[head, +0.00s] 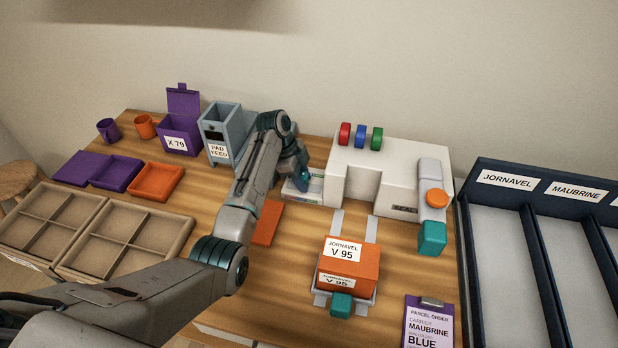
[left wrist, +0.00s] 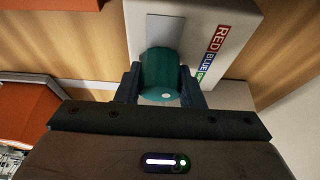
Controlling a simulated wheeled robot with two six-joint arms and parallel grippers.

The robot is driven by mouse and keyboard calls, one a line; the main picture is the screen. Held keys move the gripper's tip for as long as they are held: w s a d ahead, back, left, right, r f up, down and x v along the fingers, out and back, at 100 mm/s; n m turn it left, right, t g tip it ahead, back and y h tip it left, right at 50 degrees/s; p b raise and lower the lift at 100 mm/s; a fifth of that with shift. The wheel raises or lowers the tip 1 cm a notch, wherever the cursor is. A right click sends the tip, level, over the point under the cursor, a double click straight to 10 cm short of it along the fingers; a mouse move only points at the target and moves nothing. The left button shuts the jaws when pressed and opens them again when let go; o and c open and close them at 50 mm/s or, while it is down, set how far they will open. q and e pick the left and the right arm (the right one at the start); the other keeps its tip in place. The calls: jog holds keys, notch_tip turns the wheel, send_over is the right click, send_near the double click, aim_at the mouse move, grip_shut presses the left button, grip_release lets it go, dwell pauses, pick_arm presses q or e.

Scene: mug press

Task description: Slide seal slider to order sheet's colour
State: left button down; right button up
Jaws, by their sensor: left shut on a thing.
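The order sheet (head: 428,325) is on a clipboard at the front right of the table; it reads MAUBRINE and BLUE. The seal slider's teal knob (left wrist: 160,72) is between the fingers of my left gripper (left wrist: 158,88), which is shut on it. The head view shows my left gripper (head: 300,172) at the slider's white housing (head: 310,189), left of the white press, and hides the knob there. The colour strip (left wrist: 210,48) reads RED, BLUE, with a partly hidden green end. The knob is beside its lower part; its exact setting I cannot tell. My right gripper is out of view.
A pad feed (head: 222,128) and purple box (head: 180,135) stand at back left. Labelled bins (head: 515,250) are at right.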

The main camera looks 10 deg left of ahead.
pick_arm(q)
jog(key=c, duration=1)
grip_release()
jog(key=shift+d, duration=0.2)
jog(key=shift+o, duration=0.2)
jog(key=shift+a, duration=0.1)
jog(key=shift+a+r, duration=0.1)
jog(key=shift+r, duration=0.15)
jog(key=b+v, duration=0.1)
jog(key=v, duration=0.9)
jog(key=shift+r, duration=0.15)
jog(key=shift+a, duration=0.1)
